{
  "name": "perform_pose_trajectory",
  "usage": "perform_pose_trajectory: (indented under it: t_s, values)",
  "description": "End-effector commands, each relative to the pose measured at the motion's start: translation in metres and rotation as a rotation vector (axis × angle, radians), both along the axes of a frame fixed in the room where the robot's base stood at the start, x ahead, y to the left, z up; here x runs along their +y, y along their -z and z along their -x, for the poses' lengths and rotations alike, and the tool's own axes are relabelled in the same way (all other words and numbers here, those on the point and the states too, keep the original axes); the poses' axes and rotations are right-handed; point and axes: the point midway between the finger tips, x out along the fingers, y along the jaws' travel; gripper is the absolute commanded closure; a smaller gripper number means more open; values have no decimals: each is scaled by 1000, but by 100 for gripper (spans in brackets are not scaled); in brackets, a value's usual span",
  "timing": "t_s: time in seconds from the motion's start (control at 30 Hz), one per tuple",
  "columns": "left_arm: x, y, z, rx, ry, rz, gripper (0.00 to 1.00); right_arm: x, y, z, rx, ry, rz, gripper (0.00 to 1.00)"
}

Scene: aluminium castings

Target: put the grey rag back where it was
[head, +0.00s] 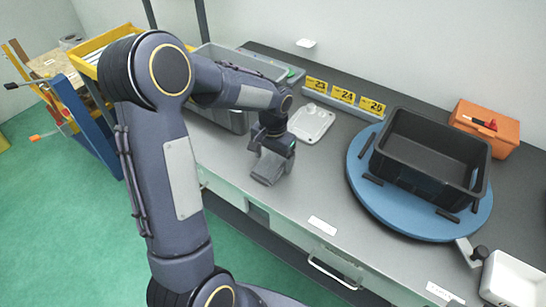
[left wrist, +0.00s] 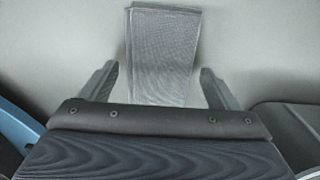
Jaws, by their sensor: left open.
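The grey rag (head: 267,169) lies flat on the grey bench top near its front edge, just below my left gripper (head: 273,143) in the head view. In the left wrist view the rag (left wrist: 163,45) is a folded, finely woven grey strip. My left gripper (left wrist: 157,78) is open, with one finger on each side of the rag's near end and gaps between fingers and cloth. The gripper's body hides the rag's nearest end there. My right gripper is not in view.
A white tray (head: 301,124) lies behind the gripper, before yellow number cards (head: 343,95). A grey bin (head: 236,121) stands behind my left arm. To the right, a black crate (head: 418,172) sits on a blue turntable (head: 365,200). An orange box (head: 500,136) stands behind it.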

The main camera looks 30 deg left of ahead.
Motion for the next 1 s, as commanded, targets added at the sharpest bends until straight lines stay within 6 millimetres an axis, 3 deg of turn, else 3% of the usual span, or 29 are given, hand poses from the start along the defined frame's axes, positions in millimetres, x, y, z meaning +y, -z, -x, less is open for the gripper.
perform_pose_trajectory:
  t_s: [0.5, 0.73, 0.87, 1.0]
  values:
    - [0, -99, -1, -5, 0, -1, 17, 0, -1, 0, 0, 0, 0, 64]
    - [0, -121, 4, -9, -2, 7, 17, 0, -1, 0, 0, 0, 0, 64]
    - [-3, -137, 32, -62, -24, 53, 17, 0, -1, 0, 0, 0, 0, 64]
    - [-15, -152, 92, -173, -72, 150, 17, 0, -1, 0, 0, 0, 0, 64]
